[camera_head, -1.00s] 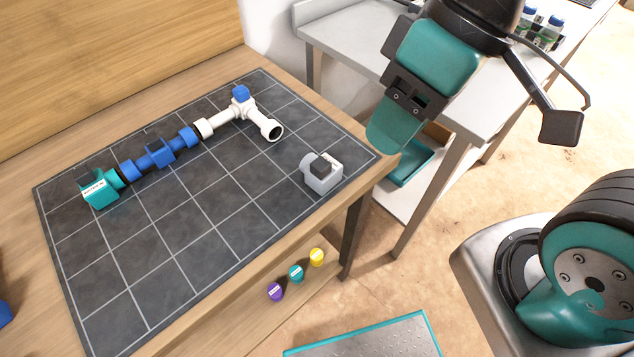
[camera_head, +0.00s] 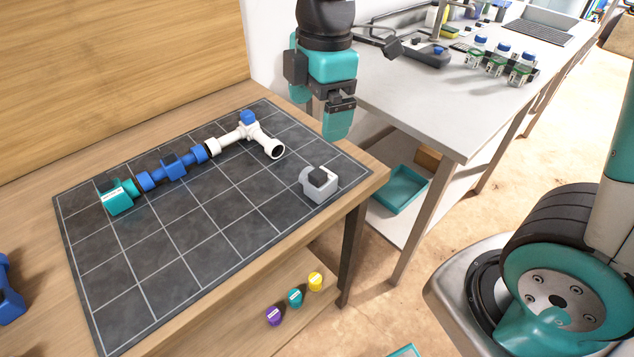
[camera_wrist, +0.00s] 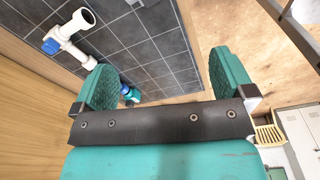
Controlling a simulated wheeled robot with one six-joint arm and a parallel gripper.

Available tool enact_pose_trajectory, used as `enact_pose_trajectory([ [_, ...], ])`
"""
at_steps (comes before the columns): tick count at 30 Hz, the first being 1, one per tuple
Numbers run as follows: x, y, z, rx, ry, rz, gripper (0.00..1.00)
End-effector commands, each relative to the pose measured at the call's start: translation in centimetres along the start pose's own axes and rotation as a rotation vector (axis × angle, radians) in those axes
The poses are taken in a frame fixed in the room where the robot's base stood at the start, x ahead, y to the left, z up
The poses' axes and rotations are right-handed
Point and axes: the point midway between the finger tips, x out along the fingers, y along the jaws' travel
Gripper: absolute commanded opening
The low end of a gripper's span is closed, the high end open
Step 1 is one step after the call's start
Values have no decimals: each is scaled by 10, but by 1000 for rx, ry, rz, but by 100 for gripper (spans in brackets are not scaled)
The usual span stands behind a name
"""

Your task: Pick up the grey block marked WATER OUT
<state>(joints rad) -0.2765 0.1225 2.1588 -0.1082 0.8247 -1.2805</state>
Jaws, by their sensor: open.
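The grey block (camera_head: 320,184) sits on the dark gridded mat (camera_head: 217,236) near its right corner. It has a dark square part on top and a round grey port on its left side; I can read no WATER OUT marking on it. My gripper (camera_head: 338,120) is above the back right edge of the table, behind the block and apart from it. In the wrist view my gripper (camera_wrist: 163,80) shows two teal fingers wide apart with nothing between them. I cannot clearly make out the block in the wrist view.
A pipe line lies on the mat: a teal block (camera_head: 118,196), blue fittings (camera_head: 175,168) and a white tee (camera_head: 262,141) with a blue cap. Purple, teal and yellow caps (camera_head: 315,281) rest on the lower shelf. A grey side table (camera_head: 430,105) stands behind at right.

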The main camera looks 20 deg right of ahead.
Motion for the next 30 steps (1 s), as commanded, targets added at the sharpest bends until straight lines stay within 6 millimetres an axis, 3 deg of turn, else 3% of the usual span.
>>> enact_pose_trajectory([
  [3,10,24,8,-175,-46,-16,100],
  [8,19,37,13,-296,-74,-29,100],
  [11,33,38,15,-312,-77,-34,100],
  [22,114,35,22,-310,-76,-34,100],
  [30,139,35,24,-310,-75,-30,100],
])
